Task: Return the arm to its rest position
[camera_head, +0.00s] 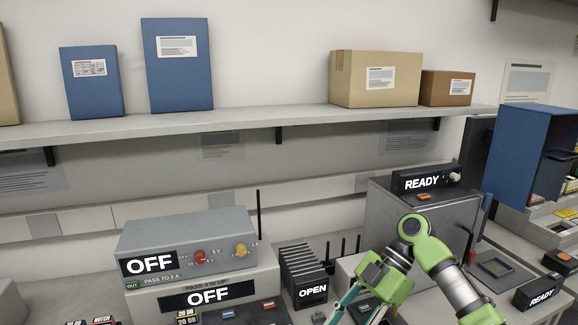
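My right arm, green and grey, comes in from the lower right and bends at an elbow-like joint. Its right gripper (362,306) points down at the bottom edge, in front of the grey cabinet (425,215) and to the right of the OPEN rack (303,275). The fingertips are cut off by the frame edge, so I cannot tell whether it is open or shut, or whether it holds anything. My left gripper is not in view.
Two stacked grey units (190,250) reading OFF stand at the left centre. A READY device (425,180) sits on the cabinet. A blue open box (530,150) is at the right. A shelf (240,125) with boxes and blue binders runs above.

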